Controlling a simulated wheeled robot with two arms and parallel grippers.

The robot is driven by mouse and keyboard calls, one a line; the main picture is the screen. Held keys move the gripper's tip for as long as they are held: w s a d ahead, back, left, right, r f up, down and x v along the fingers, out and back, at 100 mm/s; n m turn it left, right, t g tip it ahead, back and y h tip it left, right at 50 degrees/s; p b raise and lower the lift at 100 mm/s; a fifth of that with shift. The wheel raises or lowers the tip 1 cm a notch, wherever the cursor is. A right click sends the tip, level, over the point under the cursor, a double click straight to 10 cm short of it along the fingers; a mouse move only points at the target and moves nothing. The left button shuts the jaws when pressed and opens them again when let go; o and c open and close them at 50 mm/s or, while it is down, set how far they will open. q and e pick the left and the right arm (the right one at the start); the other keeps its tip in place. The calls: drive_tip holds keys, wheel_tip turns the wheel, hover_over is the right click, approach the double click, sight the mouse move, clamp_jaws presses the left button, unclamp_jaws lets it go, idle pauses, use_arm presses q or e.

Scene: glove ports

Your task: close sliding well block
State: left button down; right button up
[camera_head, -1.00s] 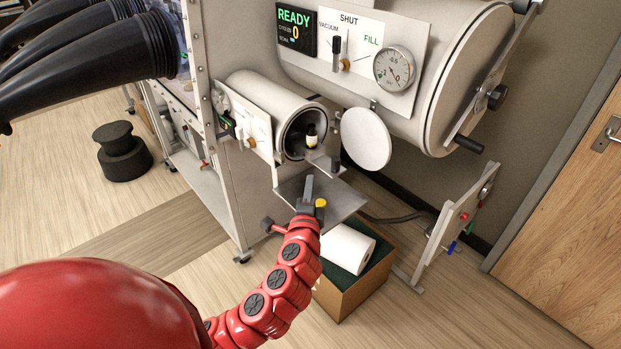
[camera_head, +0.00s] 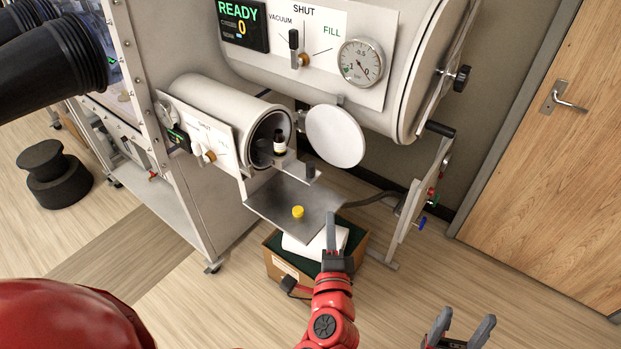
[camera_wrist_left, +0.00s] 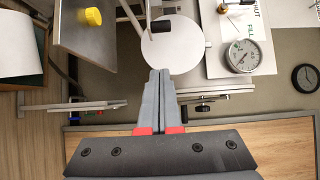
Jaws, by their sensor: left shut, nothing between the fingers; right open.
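The small airlock tube (camera_head: 235,107) is open at its front end, with its round white door (camera_head: 335,136) swung aside to the right. A dark vial (camera_head: 279,142) with a white cap stands in the tube's mouth. A metal tray (camera_head: 268,195) lies below the mouth with a yellow cap (camera_head: 298,212) on it. I cannot tell which part is the sliding well block. My left gripper (camera_head: 331,216) is shut and empty by the tray's right front corner; its fingers (camera_wrist_left: 160,75) also show in the left wrist view. My right gripper (camera_head: 460,326) is open and empty at the bottom right.
A large chamber with a gauge (camera_head: 361,62) hangs above. A stand with coloured knobs (camera_head: 408,210) is at the right, before a wooden door (camera_head: 545,150).

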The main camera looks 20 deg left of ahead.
sight(268, 159)
use_arm(q)
drive_tip(key=a+p+x, duration=0.1)
drive_tip(key=a+x, duration=0.1)
drive_tip(key=x, duration=1)
drive_tip(key=shift+s+a+p, duration=0.3)
drive_tip(key=shift+a+p, duration=0.05)
drive_tip(key=shift+a, duration=0.05)
drive_tip(key=shift+a, duration=0.15)
drive_tip(key=w+a, duration=0.1)
drive_tip(key=a, duration=0.3)
drive_tip(key=w+a+p, duration=0.1)
drive_tip(key=w+a, duration=0.1)
drive_tip(key=a, duration=0.3)
drive_tip(key=w+a+p, duration=0.1)
drive_tip(key=w+a, duration=0.1)
drive_tip(key=a, duration=0.3)
drive_tip(key=shift+w+f, duration=0.1)
